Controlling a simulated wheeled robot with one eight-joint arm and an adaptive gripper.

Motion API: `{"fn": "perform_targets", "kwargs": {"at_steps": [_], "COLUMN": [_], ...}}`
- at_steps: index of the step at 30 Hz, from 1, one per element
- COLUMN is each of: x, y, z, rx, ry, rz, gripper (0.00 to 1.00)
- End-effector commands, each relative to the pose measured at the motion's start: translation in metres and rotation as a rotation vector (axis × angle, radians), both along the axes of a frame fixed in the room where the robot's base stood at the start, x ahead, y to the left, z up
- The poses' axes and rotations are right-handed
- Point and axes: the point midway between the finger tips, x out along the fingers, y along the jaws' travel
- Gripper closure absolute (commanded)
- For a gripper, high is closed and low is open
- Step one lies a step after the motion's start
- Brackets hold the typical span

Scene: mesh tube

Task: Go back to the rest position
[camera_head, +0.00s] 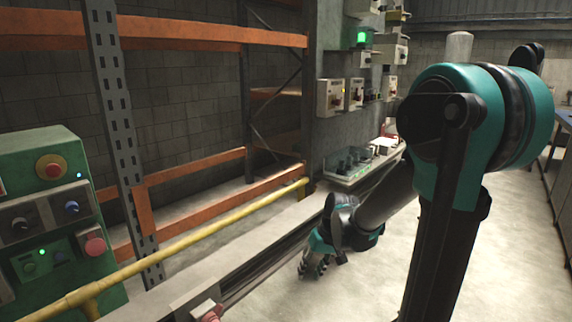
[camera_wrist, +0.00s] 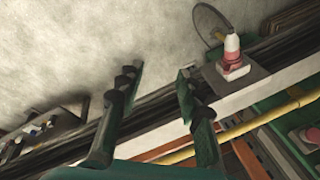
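My gripper (camera_head: 308,268) hangs low at the end of my teal and black arm, over the pale floor near the dark cable tray. In the wrist view its two dark fingers stand apart with nothing between them (camera_wrist: 157,78). My upper arm fills the right of the head view and hides part of the back wall. The task names no object.
A red and white plug (camera_wrist: 232,60) stands on a grey plate beside the dark cable run. A yellow rail (camera_head: 200,230) runs before orange racking (camera_head: 200,32). A green control panel (camera_head: 50,215) is at left; wall switch boxes (camera_head: 330,97) are behind.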

Motion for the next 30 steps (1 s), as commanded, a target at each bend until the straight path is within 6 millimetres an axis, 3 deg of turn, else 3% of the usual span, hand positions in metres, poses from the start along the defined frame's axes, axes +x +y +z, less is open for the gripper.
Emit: {"fn": "perform_targets", "kwargs": {"at_steps": [9,15,21,30], "x": [-0.067,-0.096,-0.105,-0.105], "y": [-0.076,-0.106,-0.116,-0.116], "z": [-0.007,-0.016,-0.019,-0.019], "rx": [-0.150,-0.216,-0.240,-0.241], "ry": [-0.159,-0.234,-0.261,-0.262], "rz": [-0.181,-0.252,-0.275,-0.276], "gripper": [0.64,0.64,0.64,0.64]}}
